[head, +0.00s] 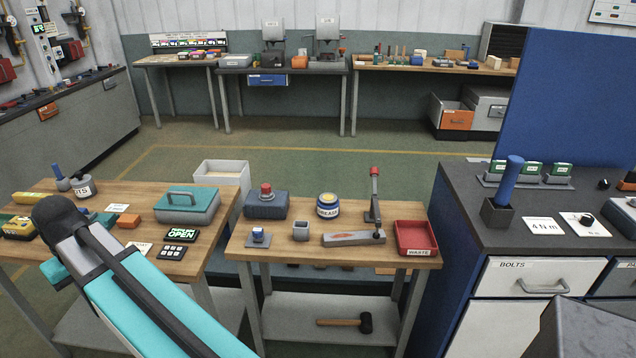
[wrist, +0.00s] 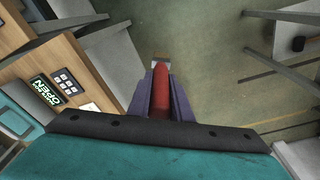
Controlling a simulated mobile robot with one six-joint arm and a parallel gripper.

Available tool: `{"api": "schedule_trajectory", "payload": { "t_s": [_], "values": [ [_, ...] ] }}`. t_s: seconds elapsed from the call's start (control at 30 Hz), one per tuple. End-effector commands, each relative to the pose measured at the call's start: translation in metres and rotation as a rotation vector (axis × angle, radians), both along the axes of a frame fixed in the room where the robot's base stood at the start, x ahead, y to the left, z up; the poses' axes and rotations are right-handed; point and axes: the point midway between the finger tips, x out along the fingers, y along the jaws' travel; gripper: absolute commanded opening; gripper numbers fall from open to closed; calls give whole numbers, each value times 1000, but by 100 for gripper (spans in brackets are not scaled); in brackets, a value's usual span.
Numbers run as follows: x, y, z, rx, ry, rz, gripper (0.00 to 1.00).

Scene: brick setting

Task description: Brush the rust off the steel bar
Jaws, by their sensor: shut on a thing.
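My gripper (wrist: 161,90) is shut on a red-handled tool (wrist: 161,92) in the wrist view, which looks like the brush. The handle lies between the two dark purple fingers, and a small pale grey end shows beyond it. Below the gripper is green floor. In the head view, a flat grey bar (head: 350,239), apparently the steel bar, lies on the middle bench beside an upright clamp with a red knob (head: 375,172). My gripper and the tool are outside the head view.
A mallet (head: 348,321) lies on the lower shelf.

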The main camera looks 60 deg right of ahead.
Motion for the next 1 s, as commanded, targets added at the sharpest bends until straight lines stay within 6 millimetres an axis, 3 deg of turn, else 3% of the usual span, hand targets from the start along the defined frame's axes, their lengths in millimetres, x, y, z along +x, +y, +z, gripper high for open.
{"api": "schedule_trajectory", "payload": {
  "t_s": [0.53, 1.0],
  "values": [
    [4, -159, 14, 0, 1, -229, 0],
    [-31, -304, 23, 0, 1, -433, 0]
  ]
}}
